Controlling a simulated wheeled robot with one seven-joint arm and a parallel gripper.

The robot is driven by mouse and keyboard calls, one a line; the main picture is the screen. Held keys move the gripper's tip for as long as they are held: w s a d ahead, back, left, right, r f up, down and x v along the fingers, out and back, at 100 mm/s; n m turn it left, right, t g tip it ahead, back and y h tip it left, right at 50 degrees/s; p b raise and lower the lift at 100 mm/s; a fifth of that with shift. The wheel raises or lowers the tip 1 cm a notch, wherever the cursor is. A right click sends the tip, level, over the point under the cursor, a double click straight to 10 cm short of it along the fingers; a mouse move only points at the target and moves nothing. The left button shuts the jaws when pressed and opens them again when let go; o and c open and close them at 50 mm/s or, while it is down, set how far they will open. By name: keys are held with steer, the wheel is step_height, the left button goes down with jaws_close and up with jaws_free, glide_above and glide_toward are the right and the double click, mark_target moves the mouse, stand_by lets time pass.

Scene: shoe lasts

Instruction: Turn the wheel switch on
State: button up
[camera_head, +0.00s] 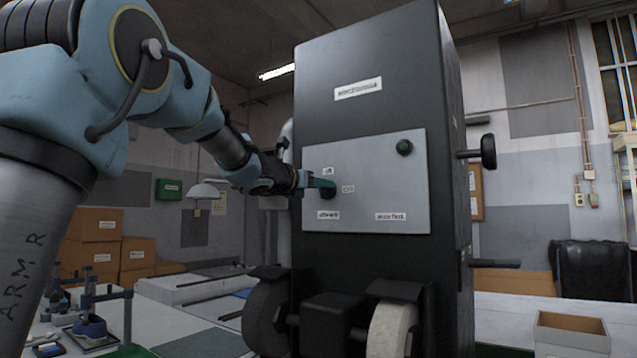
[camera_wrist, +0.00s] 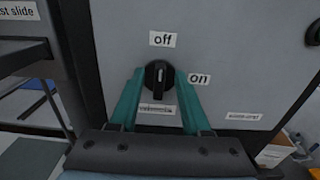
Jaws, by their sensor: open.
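The wheel switch (camera_wrist: 158,78) is a round black knob with a pale pointer mark, on the grey panel (camera_head: 385,165) of a tall black machine. In the wrist view the knob sits between an "off" label (camera_wrist: 162,39) above and an "on" label (camera_wrist: 200,79) to its right. The pointer stands upright, toward "off". My gripper (camera_wrist: 158,90) is open, with its teal fingers on either side of the knob. I cannot tell whether they touch it. In the head view my gripper (camera_head: 322,183) reaches the panel from the left and partly hides the knob (camera_head: 327,193).
Two grinding wheels (camera_head: 391,328) stick out below the panel. A black knob on a rod (camera_head: 488,151) juts from the machine's right side. Cardboard boxes (camera_head: 95,224) stand at left.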

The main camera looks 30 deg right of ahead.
jaws_close()
stand_by(0.3)
stand_by(0.3)
